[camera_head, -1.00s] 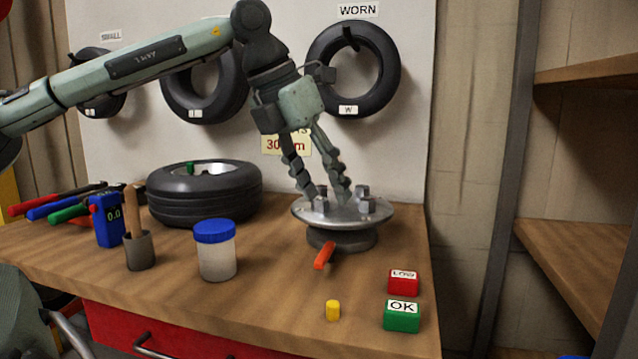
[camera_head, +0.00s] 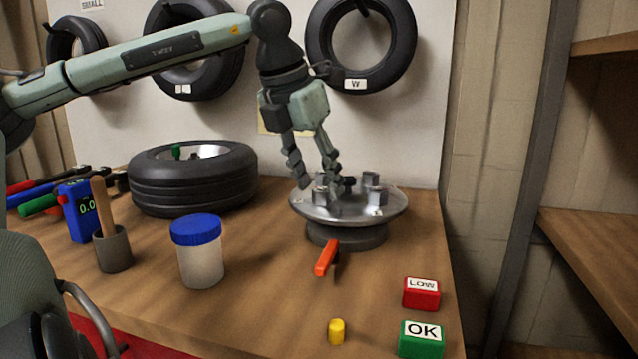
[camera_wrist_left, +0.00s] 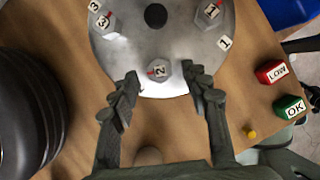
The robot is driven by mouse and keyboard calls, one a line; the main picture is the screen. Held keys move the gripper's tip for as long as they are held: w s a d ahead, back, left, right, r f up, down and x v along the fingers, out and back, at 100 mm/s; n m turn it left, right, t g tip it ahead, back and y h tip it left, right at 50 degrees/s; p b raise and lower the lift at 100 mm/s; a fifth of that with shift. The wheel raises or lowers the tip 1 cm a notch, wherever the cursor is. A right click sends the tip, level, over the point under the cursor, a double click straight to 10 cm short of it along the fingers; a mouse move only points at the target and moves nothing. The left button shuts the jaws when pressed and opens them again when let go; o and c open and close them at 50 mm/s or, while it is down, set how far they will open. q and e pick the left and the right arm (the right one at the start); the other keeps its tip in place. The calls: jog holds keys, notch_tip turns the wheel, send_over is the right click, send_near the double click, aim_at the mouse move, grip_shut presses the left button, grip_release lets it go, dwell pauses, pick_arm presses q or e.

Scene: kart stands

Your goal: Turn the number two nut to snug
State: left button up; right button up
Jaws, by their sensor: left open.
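The silver wheel hub plate (camera_head: 385,208) stands on the bench with several hex nuts on it. In the left wrist view, the nut labelled 2 (camera_wrist_left: 159,70) sits at the near rim of the plate, with a red mark beside its number. My left gripper (camera_head: 318,182) points down at the plate's left side. In the left wrist view its open fingers (camera_wrist_left: 161,79) are on both sides of nut 2, with gaps and nothing held. Nuts 3 (camera_wrist_left: 104,24) and 1 (camera_wrist_left: 209,12) are farther off. My right gripper is not in view.
An orange handle (camera_head: 326,258) sticks out below the plate. A yellow peg (camera_head: 337,331), a red LOW block (camera_head: 421,293) and a green OK block (camera_head: 421,339) are in front. A blue-lidded jar (camera_head: 200,262), a cup (camera_head: 113,250) and a tire (camera_head: 160,190) stand left.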

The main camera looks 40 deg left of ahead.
pick_arm(q)
jog(key=shift+w+f, duration=0.25)
jog(key=shift+f, duration=0.3)
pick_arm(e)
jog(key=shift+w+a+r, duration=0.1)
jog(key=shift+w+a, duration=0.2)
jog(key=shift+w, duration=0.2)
